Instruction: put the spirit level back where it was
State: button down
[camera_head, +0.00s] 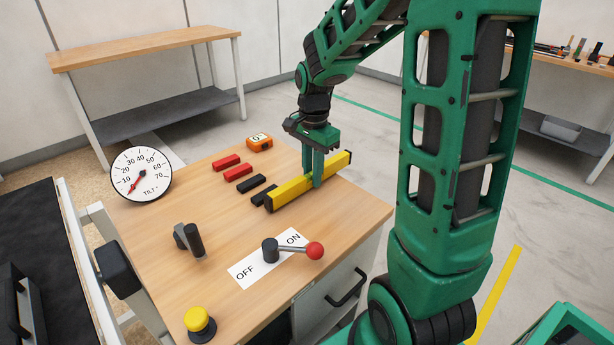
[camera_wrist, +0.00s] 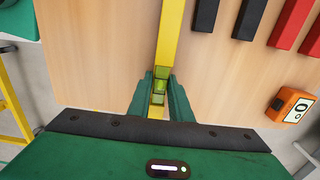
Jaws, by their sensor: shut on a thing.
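The yellow spirit level (camera_head: 290,193) lies lengthwise near the right side of the wooden bench top, beside the black blocks. It also shows in the wrist view (camera_wrist: 172,30), where it runs up from between my fingers. My gripper (camera_head: 318,184) is shut on the level, with one green finger on each side of it. In the wrist view my fingertips (camera_wrist: 160,88) close around a part with a greenish vial window. Whether the level rests on the bench or hangs just above it, I cannot tell.
Two black blocks (camera_head: 258,186) and two red blocks (camera_head: 238,173) lie left of the level, with an orange digital gauge (camera_head: 260,142) behind. A TILT dial (camera_head: 141,174), black handle (camera_head: 193,240), yellow button (camera_head: 199,322) and red-knobbed lever (camera_head: 292,249) occupy the bench's left and front.

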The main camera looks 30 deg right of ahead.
jog(key=shift+f, duration=0.25)
jog(key=shift+f, duration=0.1)
jog(key=c, duration=1.6)
grip_release()
notch_tip(320, 180, up, 12)
jog(key=s+d+f+n, duration=0.1)
jog(key=s+f+n, duration=0.1)
jog(key=s, duration=0.6)
jog(key=s+f+n, duration=0.2)
jog(key=s+n, duration=0.2)
jog(key=s, duration=0.4)
jog(key=s+d+f+n, duration=0.1)
jog(key=s+f+n, duration=0.1)
jog(key=s, duration=0.7)
jog(key=shift+d+f+n, duration=0.1)
jog(key=shift+d+n, duration=0.25)
jog(key=shift+n, duration=0.35)
